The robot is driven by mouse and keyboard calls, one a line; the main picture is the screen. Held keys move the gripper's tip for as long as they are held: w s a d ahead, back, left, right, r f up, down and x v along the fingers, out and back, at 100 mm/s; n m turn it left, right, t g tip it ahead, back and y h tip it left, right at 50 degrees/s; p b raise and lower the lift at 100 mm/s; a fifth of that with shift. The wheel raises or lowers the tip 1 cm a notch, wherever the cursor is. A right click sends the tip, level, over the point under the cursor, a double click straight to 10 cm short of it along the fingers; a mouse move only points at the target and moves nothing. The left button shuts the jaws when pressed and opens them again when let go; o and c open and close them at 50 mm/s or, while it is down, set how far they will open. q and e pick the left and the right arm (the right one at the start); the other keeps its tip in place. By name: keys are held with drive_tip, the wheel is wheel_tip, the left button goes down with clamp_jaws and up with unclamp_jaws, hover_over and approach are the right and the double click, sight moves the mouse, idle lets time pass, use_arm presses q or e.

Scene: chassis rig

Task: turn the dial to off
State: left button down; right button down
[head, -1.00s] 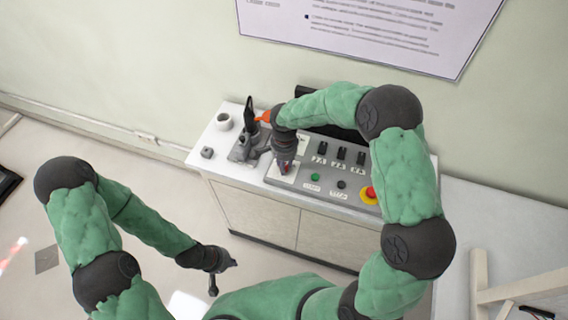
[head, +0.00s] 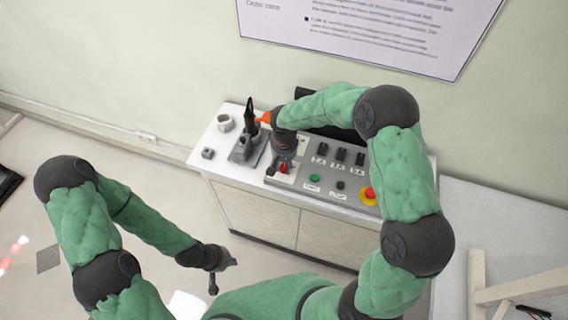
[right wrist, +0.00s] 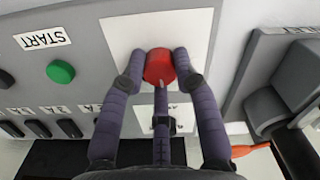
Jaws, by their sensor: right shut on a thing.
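The dial (right wrist: 159,67) is a red round knob on a white plate (right wrist: 120,35), and it also shows in the head view (head: 283,169). My right gripper (right wrist: 160,72) has its fingers on both sides of the dial and is shut on it. In the head view my right gripper (head: 284,158) points down at the left part of the grey panel and partly covers the plate. Any off marking is not readable. My left gripper (head: 220,262) hangs over the floor in front of the cabinet, away from the panel; its fingers are too small to judge.
The grey panel carries a green START button (right wrist: 61,71), a dark button (head: 340,185), several black switches (head: 340,153) and a red stop button on yellow (head: 369,193). A white cup (head: 225,123) is further left.

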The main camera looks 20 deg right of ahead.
sight(284, 166)
drive_tip(key=n+p, duration=0.1)
drive_tip(key=n, duration=0.3)
drive_tip(key=shift+n+p, duration=0.4)
drive_tip(key=shift+n, duration=1.7)
drive_tip(key=c, duration=0.9)
unclamp_jaws()
drive_tip(key=shift+c, duration=0.2)
wheel_tip(284, 166, up, 12)
